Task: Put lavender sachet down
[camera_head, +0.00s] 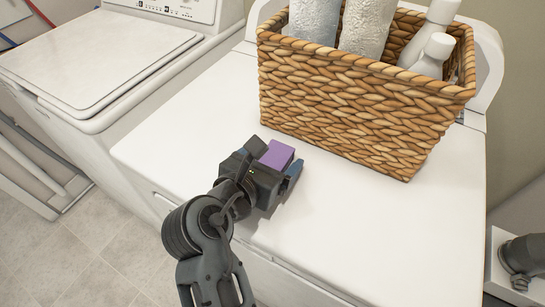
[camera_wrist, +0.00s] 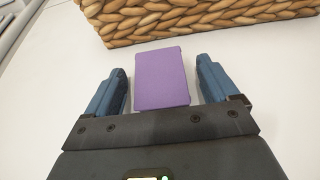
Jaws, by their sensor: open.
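The lavender sachet (camera_head: 278,155) is a small purple block on the white machine top, in front of the wicker basket. In the wrist view the sachet (camera_wrist: 162,78) lies between my two blue fingers, with a gap on each side. My gripper (camera_head: 275,160) is open around the sachet, low over the white top; it also shows in the wrist view (camera_wrist: 163,85). The sachet's near end is partly hidden by my gripper's body.
The wicker basket (camera_head: 350,100) holds rolled towels (camera_head: 366,25) and white bottles (camera_head: 432,55); it stands just beyond the sachet. A white top-loading washer (camera_head: 95,55) is at the left. The white top (camera_head: 350,225) is clear on the right and in front.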

